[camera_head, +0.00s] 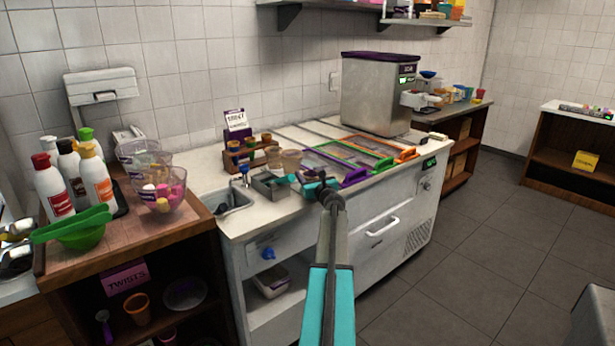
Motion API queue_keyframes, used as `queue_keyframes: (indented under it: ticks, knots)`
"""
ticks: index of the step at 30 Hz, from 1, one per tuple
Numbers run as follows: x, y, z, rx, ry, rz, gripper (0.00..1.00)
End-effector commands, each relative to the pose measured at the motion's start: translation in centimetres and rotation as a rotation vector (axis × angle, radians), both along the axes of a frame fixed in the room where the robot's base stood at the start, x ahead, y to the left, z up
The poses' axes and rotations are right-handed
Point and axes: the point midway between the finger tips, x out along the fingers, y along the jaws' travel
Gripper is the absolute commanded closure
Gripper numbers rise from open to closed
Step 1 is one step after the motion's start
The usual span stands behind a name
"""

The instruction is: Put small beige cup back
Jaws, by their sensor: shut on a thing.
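A small beige cup (291,160) is upright at the tip of my gripper (297,178), above the counter's front part. My gripper is shut on this cup; the fingers are small here and partly hidden by my own arm. Another small beige cup (273,155) is just to the left of the held cup, close to a wooden rack. The wooden rack (232,162) holds several small brown and orange cups and stands on the white counter. I cannot tell whether the two beige cups touch.
Topping bins with purple (353,178), green (383,162) and orange (405,155) edges are to the right. A purple sign (237,130) stands behind the rack.

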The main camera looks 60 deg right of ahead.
Motion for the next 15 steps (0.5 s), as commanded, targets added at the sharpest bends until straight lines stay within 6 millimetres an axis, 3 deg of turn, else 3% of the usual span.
queue_keyframes:
  ticks: [11,12,15]
  knots:
    - [-0.01,-0.01,-0.30,0.000,0.000,0.000,0.78]
    - [-0.02,-0.01,-0.28,0.000,0.000,0.000,0.45]
    - [-0.02,0.00,-0.23,0.000,0.000,0.000,0.29]
